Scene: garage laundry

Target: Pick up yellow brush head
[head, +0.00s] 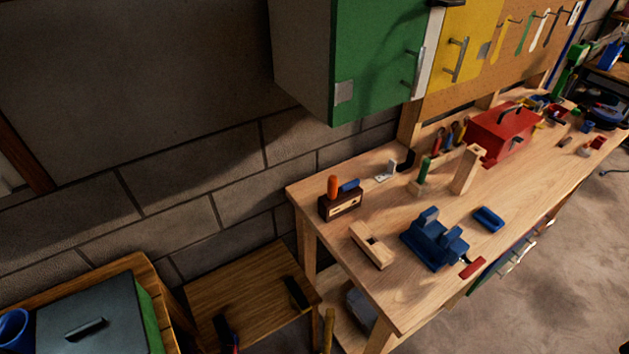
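I cannot make out a yellow brush head for certain. A narrow yellow upright piece (328,330) shows at the bottom edge, between the low wooden table and the workbench; its lower part is cut off. A dark block (296,293) lies over the right side of the low wooden table (240,285). Another dark block (222,330) with blue and red bits beside it is at the table's front left; I cannot tell what either is. Neither of my grippers can be identified in the head view.
A lidded bin (90,315) stands left.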

